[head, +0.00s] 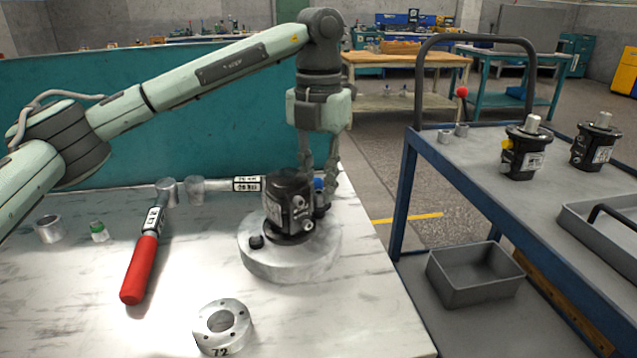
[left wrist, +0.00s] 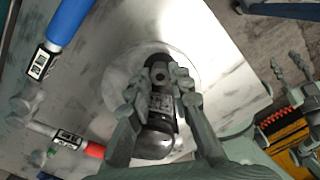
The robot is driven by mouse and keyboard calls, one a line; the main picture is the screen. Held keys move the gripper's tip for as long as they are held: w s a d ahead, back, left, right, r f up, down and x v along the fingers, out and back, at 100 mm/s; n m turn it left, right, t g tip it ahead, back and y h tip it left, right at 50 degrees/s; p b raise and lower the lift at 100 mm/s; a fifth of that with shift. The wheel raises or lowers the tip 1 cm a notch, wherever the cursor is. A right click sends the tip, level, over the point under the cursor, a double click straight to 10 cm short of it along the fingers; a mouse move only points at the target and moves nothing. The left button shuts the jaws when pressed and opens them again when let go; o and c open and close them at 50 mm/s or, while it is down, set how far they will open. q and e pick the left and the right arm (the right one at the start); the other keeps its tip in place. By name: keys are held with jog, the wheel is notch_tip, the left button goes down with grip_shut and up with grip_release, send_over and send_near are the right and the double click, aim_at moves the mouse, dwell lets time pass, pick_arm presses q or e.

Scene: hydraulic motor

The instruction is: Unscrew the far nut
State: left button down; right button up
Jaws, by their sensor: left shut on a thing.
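The black hydraulic motor (head: 288,205) stands upright on a round metal base (head: 285,258) on the table. A dark near nut (head: 256,242) sits on the flange at its front left. My left gripper (head: 325,200) points down behind the motor's right side, partly hidden by it. It is shut on the far nut, which the motor and fingers hide. In the left wrist view the fingers (left wrist: 160,82) close in over the motor (left wrist: 160,125). My right gripper (left wrist: 288,66) shows only in the left wrist view, at the right edge, beyond the table; its fingers look apart.
A red-handled wrench (head: 141,262) lies left of the motor. A blue-handled wrench (left wrist: 68,20) lies behind it. A metal ring (head: 222,326) marked 72 lies in front. A blue trolley (head: 470,180) on the right carries two more motors and a grey tray (head: 600,228).

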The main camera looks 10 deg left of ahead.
pick_arm(q)
jog(key=c, duration=1.6)
grip_release()
jog(key=shift+c, duration=0.2)
jog(key=m, duration=1)
jog(key=shift+p, duration=0.3)
